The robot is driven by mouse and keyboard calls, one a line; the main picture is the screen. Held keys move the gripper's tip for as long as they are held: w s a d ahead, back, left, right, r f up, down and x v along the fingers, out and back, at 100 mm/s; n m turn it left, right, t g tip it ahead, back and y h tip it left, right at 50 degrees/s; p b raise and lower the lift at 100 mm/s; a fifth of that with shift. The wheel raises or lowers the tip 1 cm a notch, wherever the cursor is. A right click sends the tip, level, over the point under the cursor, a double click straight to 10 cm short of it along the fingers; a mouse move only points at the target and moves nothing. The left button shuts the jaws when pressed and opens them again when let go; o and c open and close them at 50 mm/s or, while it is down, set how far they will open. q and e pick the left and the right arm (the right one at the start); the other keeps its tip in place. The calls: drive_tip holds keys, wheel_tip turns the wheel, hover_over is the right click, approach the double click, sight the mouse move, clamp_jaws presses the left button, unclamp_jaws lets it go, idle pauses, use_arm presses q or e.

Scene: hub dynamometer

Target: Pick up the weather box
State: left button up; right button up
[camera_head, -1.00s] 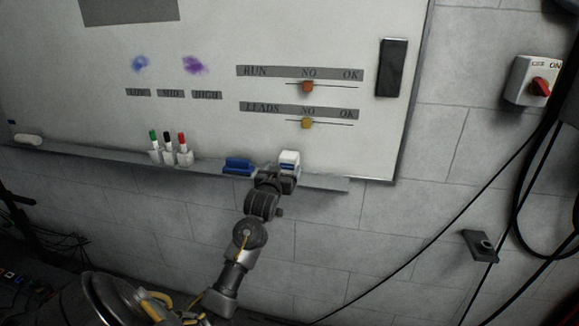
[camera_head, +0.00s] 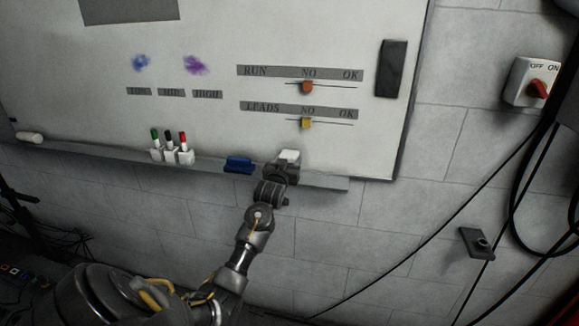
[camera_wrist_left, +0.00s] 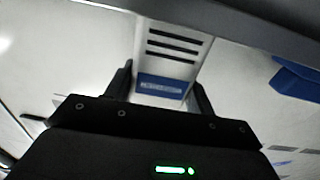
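The weather box appears to be the small white box (camera_head: 289,155) on the ledge under the whiteboard. In the left wrist view the white box (camera_wrist_left: 172,50) shows dark slots and a blue label. My left gripper (camera_head: 281,169) is right in front of it and hides its lower part in the head view. In the left wrist view the fingers of the left gripper (camera_wrist_left: 162,88) stand apart, one on each side of the box, close to its sides. I see no clear grip on it, and the box rests at the ledge. My right gripper is not in view.
A blue eraser-like block (camera_head: 238,164) lies on the ledge (camera_head: 325,181) just left of the gripper. A holder (camera_head: 172,156) with green, black and red markers stands farther left. The ledge is clear to the right of the box. Orange and yellow sliders are above.

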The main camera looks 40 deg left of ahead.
use_arm(q)
drive_tip(key=c, duration=0.6)
drive_tip(key=shift+r, duration=0.1)
